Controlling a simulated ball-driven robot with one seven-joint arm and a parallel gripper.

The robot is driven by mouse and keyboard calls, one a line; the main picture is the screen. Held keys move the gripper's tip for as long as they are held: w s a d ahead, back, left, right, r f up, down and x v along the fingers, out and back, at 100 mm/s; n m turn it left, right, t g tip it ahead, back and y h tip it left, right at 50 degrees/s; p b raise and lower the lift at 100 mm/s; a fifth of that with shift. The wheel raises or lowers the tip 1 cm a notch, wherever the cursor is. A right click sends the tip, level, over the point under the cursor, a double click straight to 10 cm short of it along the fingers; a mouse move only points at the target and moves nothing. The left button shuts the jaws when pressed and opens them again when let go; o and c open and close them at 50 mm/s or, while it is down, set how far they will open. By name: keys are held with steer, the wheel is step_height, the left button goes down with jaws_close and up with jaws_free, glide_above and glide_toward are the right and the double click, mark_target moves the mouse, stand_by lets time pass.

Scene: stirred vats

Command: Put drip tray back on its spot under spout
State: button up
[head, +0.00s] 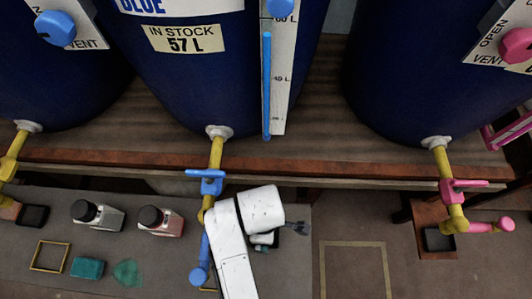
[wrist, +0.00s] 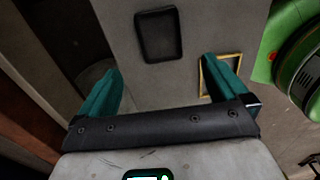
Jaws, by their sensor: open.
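In the wrist view my gripper (wrist: 163,66) is open, its two teal fingers apart with nothing between them. A black square drip tray (wrist: 160,35) with a raised rim lies empty on a grey surface beyond the fingertips, apart from them. A yellow square outline (wrist: 236,62) lies right of the tray, partly hidden by the right finger. In the head view the middle vat's yellow spout (head: 215,152) has a blue valve (head: 208,183). My white arm covers much of the area beside and below this spout, and I cannot clearly make out the gripper or that tray there.
Another black tray (head: 33,215) sits near the left spout, and one (head: 438,240) under the right spout. Two dark-capped bottles (head: 97,216), (head: 161,221), a yellow outline (head: 50,257), a teal block (head: 87,268) and a green patch (head: 127,272) are on the grey surface.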

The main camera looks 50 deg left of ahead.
steer(key=shift+r, duration=0.15)
steer(key=w+d+m, duration=0.4)
steer(key=d+m, duration=0.2)
steer(key=d, duration=0.4)
steer(key=w+d+m, duration=0.3)
steer(key=d+m, duration=0.3)
steer(key=d, duration=0.4)
steer(key=s+d+r+m, duration=0.2)
steer(key=s+d+m, duration=0.2)
steer(key=d+m, duration=0.4)
steer(key=s+d+r+m+t, duration=0.1)
steer(key=s+d+r+m, duration=0.1)
steer(key=d+m, duration=0.6)
steer(key=s+d, duration=0.1)
steer(key=d, duration=0.3)
steer(key=shift+s+d, duration=0.35)
steer(key=shift+d, duration=0.05)
